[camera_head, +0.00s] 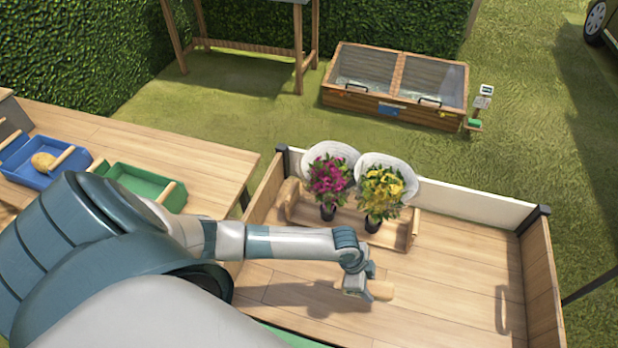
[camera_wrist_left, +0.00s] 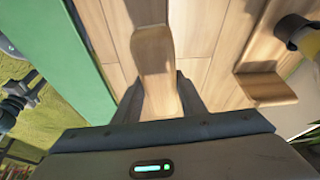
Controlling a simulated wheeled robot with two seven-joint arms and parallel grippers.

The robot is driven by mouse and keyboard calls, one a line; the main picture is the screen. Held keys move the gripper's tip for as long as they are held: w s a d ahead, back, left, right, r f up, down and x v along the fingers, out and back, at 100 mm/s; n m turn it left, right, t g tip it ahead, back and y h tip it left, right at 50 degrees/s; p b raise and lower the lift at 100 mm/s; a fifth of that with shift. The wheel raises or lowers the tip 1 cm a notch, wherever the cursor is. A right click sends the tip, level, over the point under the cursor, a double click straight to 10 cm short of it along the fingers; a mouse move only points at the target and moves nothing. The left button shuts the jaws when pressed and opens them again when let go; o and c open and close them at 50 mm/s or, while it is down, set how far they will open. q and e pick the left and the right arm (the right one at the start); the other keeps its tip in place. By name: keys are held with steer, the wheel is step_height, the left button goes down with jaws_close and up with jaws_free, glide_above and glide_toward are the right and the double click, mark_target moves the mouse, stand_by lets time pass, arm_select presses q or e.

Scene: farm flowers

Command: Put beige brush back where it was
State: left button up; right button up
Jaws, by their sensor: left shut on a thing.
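The beige brush (camera_head: 381,290) is low over the plank floor of the wooden cart bed (camera_head: 440,290). My left gripper (camera_head: 360,284) is shut on it. In the left wrist view the pale wooden brush (camera_wrist_left: 153,58) sticks out between my two dark fingers. Its bristles do not show, and I cannot tell whether it touches the planks. My right gripper does not show clearly in either view.
A wooden carrier (camera_head: 400,238) with pink flowers (camera_head: 329,178) and yellow flowers (camera_head: 383,190) stands behind my gripper. A blue tray (camera_head: 30,172) and a green tray (camera_head: 135,184) sit on the left table. The bed's right side is clear, bounded by walls.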

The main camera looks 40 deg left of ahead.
arm_select(q)
steer(key=w+a+r+n+t+y+b, duration=0.1)
steer(key=r+n, duration=0.5)
steer(key=r, duration=0.7)
steer(key=w+a+r+n+t+y, duration=0.1)
steer(key=a+r+n, duration=0.4)
steer(key=r, duration=0.9)
steer(key=shift+w+r+n+y+b, duration=0.2)
steer(key=shift+w+n+y+b, duration=0.15)
steer(key=shift+w+n+y, duration=0.45)
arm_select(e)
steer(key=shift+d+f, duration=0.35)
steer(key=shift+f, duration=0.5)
arm_select(q)
steer(key=shift+w, duration=0.2)
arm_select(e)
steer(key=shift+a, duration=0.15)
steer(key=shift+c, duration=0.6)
